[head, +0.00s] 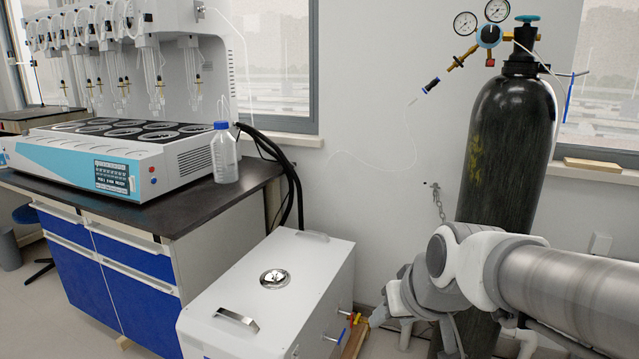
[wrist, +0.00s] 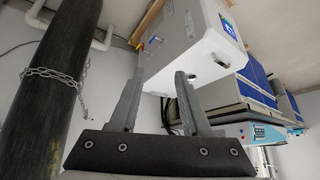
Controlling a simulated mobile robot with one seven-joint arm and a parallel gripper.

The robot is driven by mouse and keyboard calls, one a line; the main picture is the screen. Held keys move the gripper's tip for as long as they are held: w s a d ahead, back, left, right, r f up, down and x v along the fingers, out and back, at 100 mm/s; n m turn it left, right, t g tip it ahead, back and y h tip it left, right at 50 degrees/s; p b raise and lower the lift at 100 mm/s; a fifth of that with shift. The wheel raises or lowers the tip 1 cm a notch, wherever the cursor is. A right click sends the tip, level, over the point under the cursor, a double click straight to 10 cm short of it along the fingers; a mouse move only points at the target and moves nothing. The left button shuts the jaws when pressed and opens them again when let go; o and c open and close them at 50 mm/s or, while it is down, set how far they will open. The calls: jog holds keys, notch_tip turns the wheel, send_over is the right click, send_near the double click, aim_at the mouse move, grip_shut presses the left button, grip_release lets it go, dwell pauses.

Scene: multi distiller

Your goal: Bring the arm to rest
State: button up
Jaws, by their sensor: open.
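My gripper (wrist: 155,95) shows in the wrist view with its two grey fingers apart and nothing between them. Beyond the fingers is the white box-shaped unit (wrist: 180,45), apart from them as far as I can tell. In the head view my arm reaches in from the right edge, in front of the lower part of the black gas cylinder (head: 507,150). The fingers cannot be made out clearly there.
The white unit (head: 290,260) stands on the floor left of my arm. A dark bench (head: 190,212) with blue drawers carries the multi distiller (head: 110,155) and a blue-capped bottle (head: 224,158). The cylinder (wrist: 45,80) and its wall chain (wrist: 55,76) are left in the wrist view.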

jog(key=s+d+m+h, duration=0.1)
jog(key=s+d, duration=0.2)
jog(key=s, duration=1)
notch_tip(320, 180, up, 29)
jog(key=g+p, duration=0.1)
jog(key=p, duration=2.7)
jog(key=shift+w+r+p, duration=0.2)
jog(key=shift+w+p, duration=0.05)
jog(key=shift+p, duration=0.05)
jog(key=shift+a, duration=0.1)
jog(key=shift+a, duration=0.25)
